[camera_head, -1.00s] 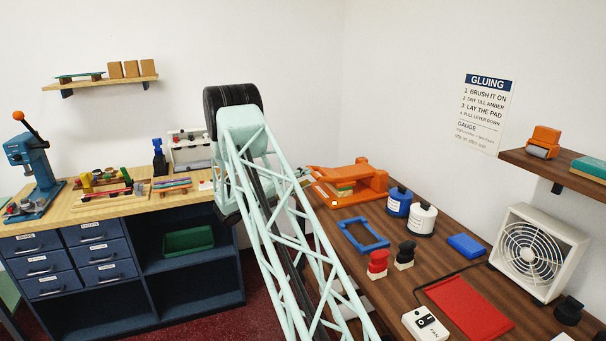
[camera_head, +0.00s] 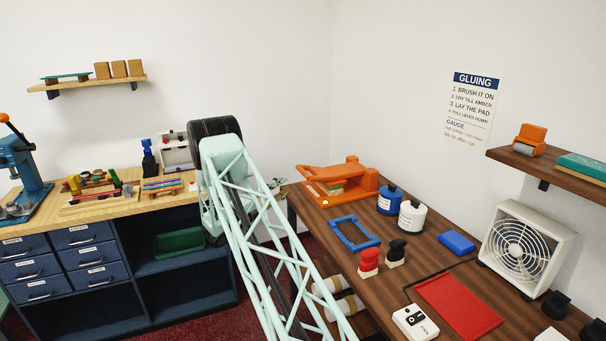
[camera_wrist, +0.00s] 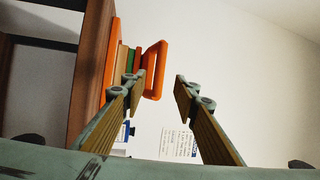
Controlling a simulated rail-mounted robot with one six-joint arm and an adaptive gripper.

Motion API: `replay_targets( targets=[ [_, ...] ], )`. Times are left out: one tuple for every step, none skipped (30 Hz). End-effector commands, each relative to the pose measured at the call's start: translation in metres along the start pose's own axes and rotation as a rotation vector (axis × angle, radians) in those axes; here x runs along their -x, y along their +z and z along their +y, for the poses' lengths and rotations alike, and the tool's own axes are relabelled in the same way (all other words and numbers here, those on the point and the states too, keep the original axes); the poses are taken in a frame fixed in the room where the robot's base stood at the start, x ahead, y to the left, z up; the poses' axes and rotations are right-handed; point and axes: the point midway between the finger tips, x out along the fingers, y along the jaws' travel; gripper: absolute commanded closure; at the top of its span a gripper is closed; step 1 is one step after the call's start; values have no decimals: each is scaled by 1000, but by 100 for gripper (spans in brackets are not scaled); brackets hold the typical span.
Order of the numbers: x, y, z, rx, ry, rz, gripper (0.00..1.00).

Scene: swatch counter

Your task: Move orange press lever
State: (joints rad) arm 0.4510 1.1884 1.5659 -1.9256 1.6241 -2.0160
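The orange press (camera_head: 350,184) stands at the far left end of the brown bench, with a small layered green and tan stack inside it. Its orange lever (camera_head: 315,171) reaches out to the left above the base, raised clear of the stack. In the wrist view the picture is turned sideways, and the lever's looped handle (camera_wrist: 158,70) shows just beyond my fingertips. My gripper (camera_wrist: 158,86) is open and empty, its two fingers well apart, with the handle beyond the left finger and not visibly touched. In the head view my gripper is small and mostly hidden behind my arm.
A blue frame (camera_head: 353,234), a blue jar (camera_head: 390,201), a white jar (camera_head: 411,218) and red and black knobbed stamps stand near the press. A fan (camera_head: 527,249) and red sheet (camera_head: 458,305) lie further right. A gap separates this bench from the drawer bench (camera_head: 75,262).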

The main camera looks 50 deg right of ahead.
Motion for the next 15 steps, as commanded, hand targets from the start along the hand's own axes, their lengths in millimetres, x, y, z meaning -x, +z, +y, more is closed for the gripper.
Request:
replay_targets(
  targets=[
    [-1,0,0,0,0,0,72],
    [-2,0,0,0,0,1,72],
    [-3,0,0,0,0,1,72],
    [-4,0,0,-1,0,1,72],
    [-5,0,0,-1,0,1,72],
    [-7,0,0,-1,0,1,72],
    [-9,0,0,-1,0,1,72],
    [-11,0,0,-1,0,1,72],
    [-14,0,0,-1,0,2,72],
    [-17,0,0,-1,-1,2,72],
    [-20,-1,0,-2,-1,2,72],
    [-24,-1,0,-2,-1,2,72],
    [-28,-1,0,-2,-1,2,72],
    [-31,-1,0,-3,0,2,72],
    [-36,0,0,-3,0,2,72]
  ],
)
